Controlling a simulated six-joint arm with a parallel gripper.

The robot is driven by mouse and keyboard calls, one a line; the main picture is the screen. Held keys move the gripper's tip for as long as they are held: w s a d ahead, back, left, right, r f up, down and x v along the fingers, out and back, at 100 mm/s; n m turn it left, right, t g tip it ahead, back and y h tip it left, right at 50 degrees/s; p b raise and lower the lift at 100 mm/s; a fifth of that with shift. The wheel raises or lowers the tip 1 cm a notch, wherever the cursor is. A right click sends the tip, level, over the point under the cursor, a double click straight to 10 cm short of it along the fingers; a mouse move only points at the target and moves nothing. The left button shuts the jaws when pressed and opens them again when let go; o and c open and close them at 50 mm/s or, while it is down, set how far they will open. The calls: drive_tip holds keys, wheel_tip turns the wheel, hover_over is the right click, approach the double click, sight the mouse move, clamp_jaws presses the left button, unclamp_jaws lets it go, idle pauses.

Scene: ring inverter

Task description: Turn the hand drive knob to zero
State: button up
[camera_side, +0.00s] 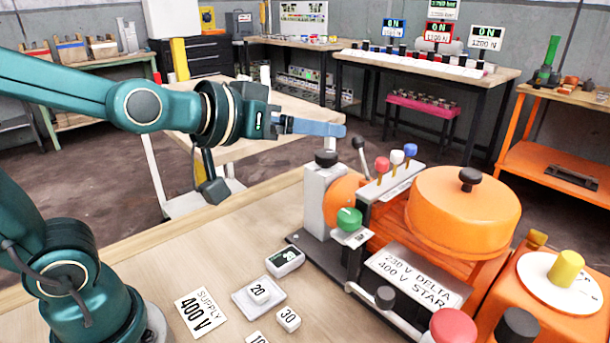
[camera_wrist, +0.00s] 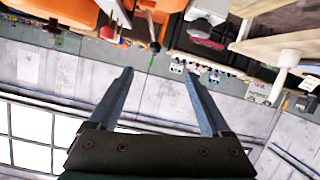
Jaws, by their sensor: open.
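Which knob is the hand drive knob is not labelled in view. In the side view a yellow knob (camera_side: 566,267) stands on a round white dial (camera_side: 560,283) atop the orange housing at the right; its scale is too small to read. A black knob (camera_side: 469,179) tops the large orange drum (camera_side: 465,210). Another black knob (camera_side: 326,158) tops a grey-white block. My gripper (camera_side: 343,130) points right, level, above and behind that block and well left of the dial. In the wrist view my gripper (camera_wrist: 158,73) has its blue fingers apart with nothing between them.
Levers with red (camera_side: 382,164), white and blue knobs stand before the drum. A green knob (camera_side: 349,218), a red knob (camera_side: 453,328) and a black knob (camera_side: 517,325) rise nearby. Number blocks (camera_side: 258,291) and a supply card (camera_side: 200,312) lie on the wooden bench; its front left is fairly clear.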

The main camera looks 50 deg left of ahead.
sight(321, 159)
drive_tip(key=w+a+n+t+y, duration=0.1)
drive_tip(key=w+y, duration=0.1)
drive_tip(key=w+a+f+n+t+y, duration=0.1)
drive_tip(key=w+a+y, duration=0.1)
drive_tip(key=w, duration=0.1)
drive_tip(key=w+a+f+n+t+y, duration=0.1)
drive_tip(key=w+a+y, duration=0.1)
drive_tip(key=shift+w+f, duration=0.25)
drive_tip(key=shift+w, duration=0.05)
drive_tip(key=shift+m, duration=0.5)
wheel_tip(321, 159, down, 7)
drive_tip(key=shift+w+r, duration=0.15)
drive_tip(key=shift+x, duration=2.45)
